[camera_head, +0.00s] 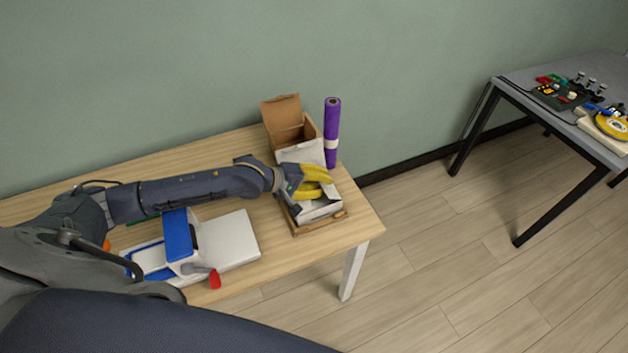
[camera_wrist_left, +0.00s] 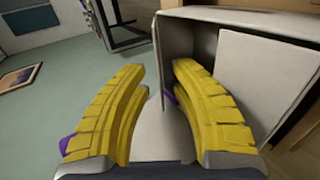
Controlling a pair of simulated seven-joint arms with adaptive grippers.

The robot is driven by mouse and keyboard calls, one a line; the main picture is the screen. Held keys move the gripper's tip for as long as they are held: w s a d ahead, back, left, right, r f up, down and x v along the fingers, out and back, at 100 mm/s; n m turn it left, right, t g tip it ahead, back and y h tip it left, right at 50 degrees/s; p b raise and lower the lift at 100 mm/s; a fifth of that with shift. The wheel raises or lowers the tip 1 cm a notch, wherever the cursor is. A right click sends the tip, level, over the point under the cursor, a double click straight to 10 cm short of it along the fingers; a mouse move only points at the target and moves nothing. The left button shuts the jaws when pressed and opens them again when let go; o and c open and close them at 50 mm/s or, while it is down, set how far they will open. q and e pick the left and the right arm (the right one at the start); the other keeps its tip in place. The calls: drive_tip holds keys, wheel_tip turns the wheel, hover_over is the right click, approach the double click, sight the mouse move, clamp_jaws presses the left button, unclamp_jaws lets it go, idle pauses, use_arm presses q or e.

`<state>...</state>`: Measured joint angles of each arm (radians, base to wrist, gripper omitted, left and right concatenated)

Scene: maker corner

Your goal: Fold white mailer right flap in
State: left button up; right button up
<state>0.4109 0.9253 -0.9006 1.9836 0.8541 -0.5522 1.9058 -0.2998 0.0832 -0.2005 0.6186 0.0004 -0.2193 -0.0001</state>
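The white mailer (camera_head: 320,212) sits open near the right end of the wooden table, with a white panel (camera_head: 303,153) standing up at its back. The arm and fingers hide much of the mailer's inside and left side. In the left wrist view, the open gripper (camera_wrist_left: 160,75) has a white upright panel (camera_wrist_left: 262,85) close on its right. I cannot tell whether a finger touches it. My right gripper is not in view.
A purple roll (camera_head: 332,130) stands right behind the mailer, near an open brown cardboard box (camera_head: 288,120). A brown wooden edge (camera_head: 320,224) runs along the mailer's front. A white and blue device (camera_head: 226,242) with a red knob lies to the left. The table's right front corner is clear.

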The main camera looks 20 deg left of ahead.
use_arm(q)
drive_tip(key=shift+r, duration=0.1)
drive_tip(key=shift+w+d+r+g+y, duration=0.15)
drive_tip(key=shift+r+g+y, duration=0.1)
drive_tip(key=shift+g+y, duration=0.25)
drive_tip(key=s+a+r+m, duration=0.3)
drive_tip(key=s+a+r, duration=0.6)
drive_tip(key=r, duration=0.1)
drive_tip(key=shift+s+a+r, duration=0.3)
drive_tip(key=shift+s+r, duration=0.05)
drive_tip(key=shift+r, duration=0.05)
drive_tip(key=shift+o, duration=0.3)
drive_tip(key=shift+m, duration=0.3)
